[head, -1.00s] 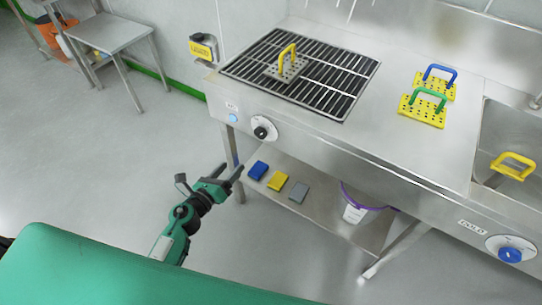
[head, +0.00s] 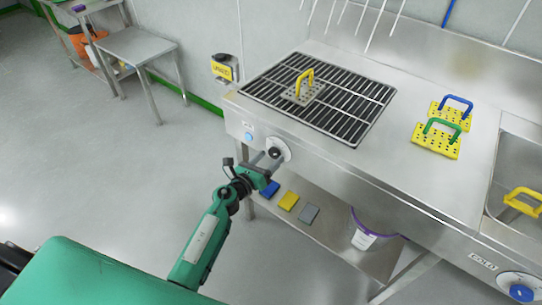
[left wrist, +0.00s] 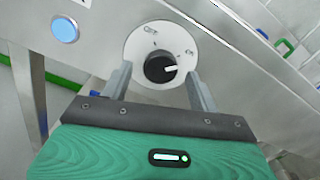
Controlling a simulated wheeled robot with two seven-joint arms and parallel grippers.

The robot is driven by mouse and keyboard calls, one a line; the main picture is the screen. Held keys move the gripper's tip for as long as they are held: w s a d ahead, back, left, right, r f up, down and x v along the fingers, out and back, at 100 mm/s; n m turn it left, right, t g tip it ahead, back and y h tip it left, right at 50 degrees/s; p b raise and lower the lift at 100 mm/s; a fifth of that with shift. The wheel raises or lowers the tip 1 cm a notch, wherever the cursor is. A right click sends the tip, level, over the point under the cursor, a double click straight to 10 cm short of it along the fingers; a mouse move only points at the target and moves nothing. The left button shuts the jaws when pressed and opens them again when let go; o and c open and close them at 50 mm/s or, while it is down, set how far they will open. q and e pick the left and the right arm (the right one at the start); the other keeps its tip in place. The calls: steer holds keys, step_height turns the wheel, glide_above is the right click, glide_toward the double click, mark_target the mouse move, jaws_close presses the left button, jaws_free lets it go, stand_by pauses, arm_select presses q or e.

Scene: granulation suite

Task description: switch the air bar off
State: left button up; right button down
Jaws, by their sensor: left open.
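The air bar's control looks to be the black knob (left wrist: 160,67) on a round white dial plate on the bench's front panel. Its white pointer mark points right, toward the lettering at the right of the plate; the small lettering is hard to read. The dial also shows in the head view (head: 277,149). My left gripper (left wrist: 158,82) is open, with one finger on each side of the knob's lower part; I cannot tell whether they touch it. In the head view my left gripper (head: 267,162) is just in front of the dial. My right gripper is out of view.
A blue round button (left wrist: 65,30) sits left of the dial. Above is a slatted grate (head: 330,110) with a yellow-handled plate (head: 303,92). Coloured blocks and a bucket (head: 370,230) stand on the lower shelf. A second dial (head: 520,288) is at the far right.

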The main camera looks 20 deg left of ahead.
arm_select(q)
steer(key=shift+x, duration=0.85)
steer(key=c, duration=1)
steer(key=shift+o, duration=0.2)
